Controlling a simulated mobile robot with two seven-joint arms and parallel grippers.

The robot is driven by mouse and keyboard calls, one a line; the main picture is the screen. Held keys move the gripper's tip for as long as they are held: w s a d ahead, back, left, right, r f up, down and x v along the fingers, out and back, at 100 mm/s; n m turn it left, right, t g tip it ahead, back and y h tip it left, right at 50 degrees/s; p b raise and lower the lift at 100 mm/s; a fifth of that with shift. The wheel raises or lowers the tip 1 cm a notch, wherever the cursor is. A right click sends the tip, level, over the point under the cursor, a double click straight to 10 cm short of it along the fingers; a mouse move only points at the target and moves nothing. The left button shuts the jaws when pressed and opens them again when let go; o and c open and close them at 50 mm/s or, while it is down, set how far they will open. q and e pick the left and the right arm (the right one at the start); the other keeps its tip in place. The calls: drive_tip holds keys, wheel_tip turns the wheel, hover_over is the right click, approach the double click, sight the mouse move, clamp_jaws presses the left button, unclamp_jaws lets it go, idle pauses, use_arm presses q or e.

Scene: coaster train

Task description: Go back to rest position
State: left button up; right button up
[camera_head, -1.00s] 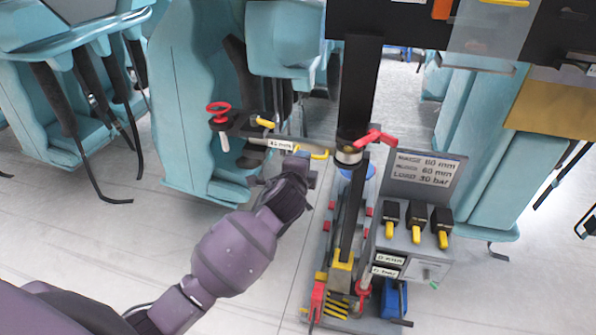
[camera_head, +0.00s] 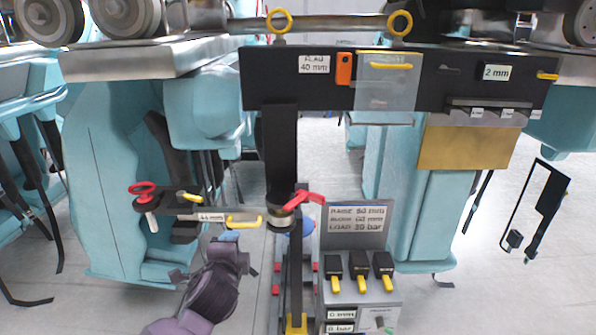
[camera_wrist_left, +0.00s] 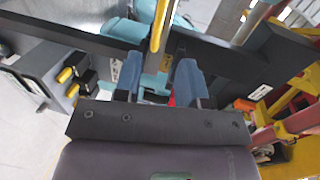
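My left arm, purple, comes in at the bottom of the head view. My left gripper (camera_head: 229,238) points up and away, just below a flat gauge (camera_head: 205,216) with a yellow handle (camera_head: 244,222). In the left wrist view its two blue fingers (camera_wrist_left: 158,80) stand apart with a gap between them. A yellow bar (camera_wrist_left: 158,25) shows beyond and between the fingertips. I see nothing held between the fingers, and I cannot tell whether they touch the bar. My right gripper is in neither view.
A black beam (camera_head: 420,78) with a clear cover crosses ahead on a black post (camera_head: 281,150). A red lever (camera_head: 305,197) sits on the post. A grey control box (camera_head: 360,290) with yellow-tipped levers stands right of my gripper. Open pale floor (camera_head: 480,300) lies at the right.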

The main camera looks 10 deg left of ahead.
use_arm(q)
drive_tip(key=s+a+f+n+g+h, duration=0.1)
drive_tip(key=s+a+f+n, duration=0.1)
drive_tip(key=s+f+n, duration=0.5)
drive_tip(key=s+a+f+n+g+h, duration=0.1)
drive_tip(key=s+f+n, duration=0.6)
drive_tip(key=s+f, duration=0.7)
drive_tip(key=s+a+g, duration=0.1)
drive_tip(key=s, duration=0.3)
drive_tip(key=shift+s+f+n+g+h, duration=0.2)
drive_tip(key=shift+f+n+g+h, duration=0.1)
drive_tip(key=shift+f+n, duration=0.1)
drive_tip(key=shift+a, duration=0.1)
